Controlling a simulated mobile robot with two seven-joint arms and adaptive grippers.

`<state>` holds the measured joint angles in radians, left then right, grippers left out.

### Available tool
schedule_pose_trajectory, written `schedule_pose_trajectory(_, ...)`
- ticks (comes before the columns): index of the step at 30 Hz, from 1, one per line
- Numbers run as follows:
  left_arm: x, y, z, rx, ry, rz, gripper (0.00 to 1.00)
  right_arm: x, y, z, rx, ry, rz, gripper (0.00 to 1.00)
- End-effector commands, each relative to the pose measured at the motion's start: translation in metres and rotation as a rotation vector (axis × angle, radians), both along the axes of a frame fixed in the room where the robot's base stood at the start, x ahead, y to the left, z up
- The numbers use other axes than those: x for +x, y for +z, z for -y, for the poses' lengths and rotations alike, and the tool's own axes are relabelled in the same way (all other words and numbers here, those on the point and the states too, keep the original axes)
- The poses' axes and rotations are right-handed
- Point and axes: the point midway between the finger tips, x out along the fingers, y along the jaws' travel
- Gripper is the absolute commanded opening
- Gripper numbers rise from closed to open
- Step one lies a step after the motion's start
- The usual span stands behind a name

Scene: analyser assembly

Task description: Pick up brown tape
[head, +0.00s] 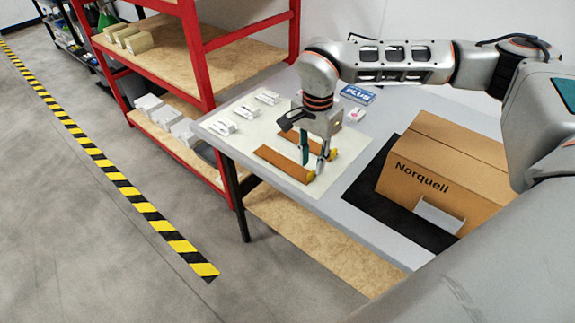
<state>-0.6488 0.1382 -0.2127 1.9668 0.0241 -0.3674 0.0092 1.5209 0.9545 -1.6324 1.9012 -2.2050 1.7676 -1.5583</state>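Two flat brown strips, which look like the brown tape, lie on a pale mat (250,140) on the grey table. The nearer brown strip (281,163) is mostly uncovered and has a yellow bit at its right end. The farther brown strip is partly hidden behind my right gripper, and another yellow bit shows at its right. My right gripper (316,160) points down over the strips, its fingers apart. I see nothing held between them. Whether the fingertips touch a strip or the mat I cannot tell. My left gripper is not in view.
A cardboard box (445,165) marked "Norquell" stands on a black mat (375,205) at the right. Small white parts (222,127) and a blue box (358,94) lie toward the back. A red-framed shelf (207,80) stands beside the table at the left.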

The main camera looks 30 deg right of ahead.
Motion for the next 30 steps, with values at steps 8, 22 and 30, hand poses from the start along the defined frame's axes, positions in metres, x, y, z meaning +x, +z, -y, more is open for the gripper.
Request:
schedule_pose_trajectory(8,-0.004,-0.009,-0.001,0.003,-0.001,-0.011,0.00,0.005,-0.038,0.005,0.001,0.000,-0.004,0.25)
schedule_pose_trajectory(22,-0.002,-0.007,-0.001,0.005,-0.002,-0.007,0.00,0.006,-0.047,0.004,0.001,0.000,0.001,0.00)
schedule_pose_trajectory(30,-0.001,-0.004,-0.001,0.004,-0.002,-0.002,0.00,0.006,-0.046,0.004,0.001,0.000,0.001,0.00)
